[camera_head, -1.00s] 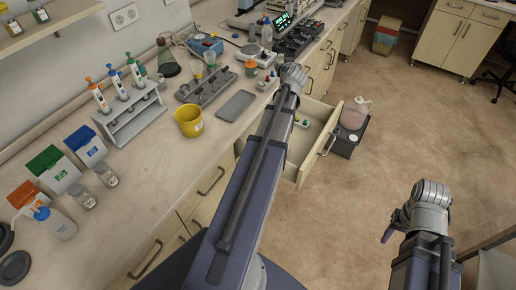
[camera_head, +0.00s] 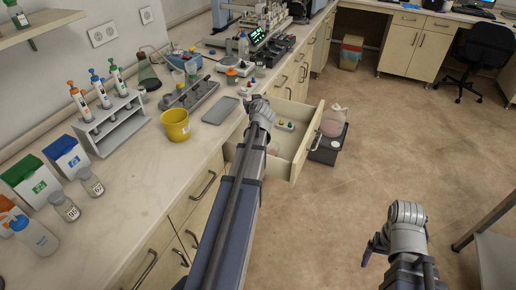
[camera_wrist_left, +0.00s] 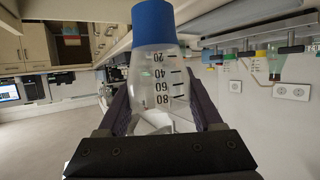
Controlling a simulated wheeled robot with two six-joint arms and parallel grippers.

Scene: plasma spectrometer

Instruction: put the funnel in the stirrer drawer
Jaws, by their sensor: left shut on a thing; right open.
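The drawer (camera_head: 300,150) stands pulled out from the bench, with small red, green and yellow-topped items (camera_head: 285,125) inside. My left gripper (camera_wrist_left: 158,98) is shut on a clear graduated vessel (camera_wrist_left: 157,65) with a blue top (camera_wrist_left: 154,20). The vessel looks like a conical flask; I cannot make out a funnel shape. In the head view my left wrist (camera_head: 260,107) is over the drawer's bench-side edge and hides its fingers and the vessel. My right gripper (camera_head: 376,246) is open and empty above the floor at the lower right.
On the bench are a yellow tub (camera_head: 175,126), a flat grey tray (camera_head: 220,111), a pipette rack (camera_head: 112,122) and bottles (camera_head: 90,181). A dark box with a pink-tinted jug (camera_head: 334,121) stands beyond the drawer.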

